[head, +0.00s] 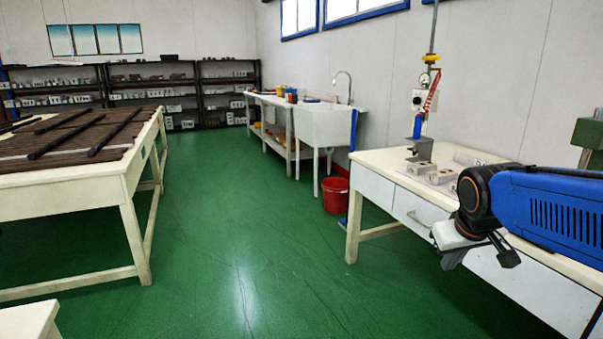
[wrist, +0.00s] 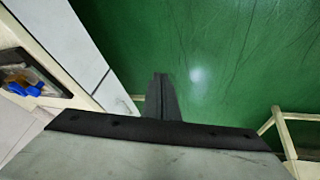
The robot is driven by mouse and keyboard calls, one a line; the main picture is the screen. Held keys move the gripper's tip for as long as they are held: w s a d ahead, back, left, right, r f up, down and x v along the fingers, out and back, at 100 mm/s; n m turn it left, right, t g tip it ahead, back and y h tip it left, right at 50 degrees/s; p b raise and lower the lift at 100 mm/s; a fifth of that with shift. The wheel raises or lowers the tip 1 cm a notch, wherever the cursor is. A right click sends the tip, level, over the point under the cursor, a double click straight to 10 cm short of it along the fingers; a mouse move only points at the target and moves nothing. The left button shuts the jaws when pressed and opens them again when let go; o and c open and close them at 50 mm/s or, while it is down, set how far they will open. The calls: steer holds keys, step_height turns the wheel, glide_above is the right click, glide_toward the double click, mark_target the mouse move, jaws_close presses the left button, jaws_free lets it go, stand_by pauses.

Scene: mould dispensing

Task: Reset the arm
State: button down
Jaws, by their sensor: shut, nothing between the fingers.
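My gripper (head: 505,250) hangs at the end of my blue arm at the right of the head view, in front of the white workbench (head: 372,160). In the wrist view my gripper (wrist: 160,78) points down over the green floor, its dark fingers together with nothing between them. The arm is bent at a black joint, and part of it runs out of the right edge of the head view.
Metal mould blocks (head: 430,172) and a dispenser (head: 418,125) stand on the workbench. A red bucket (head: 335,195) is on the floor beside it. A sink (head: 322,122) stands farther back. A table with dark bars (head: 130,185) is at left. The floor between is clear.

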steer(key=s+a+f, duration=0.2)
steer(key=s+f, duration=0.1)
steer(key=s, duration=0.5)
steer(key=s+a+f+y, duration=0.1)
steer(key=s+a+f, duration=0.1)
steer(key=s, duration=0.7)
steer(key=shift+a+f+m+g+y, duration=0.2)
steer(key=shift+f+m+g+y, duration=0.15)
steer(key=shift+f, duration=0.5)
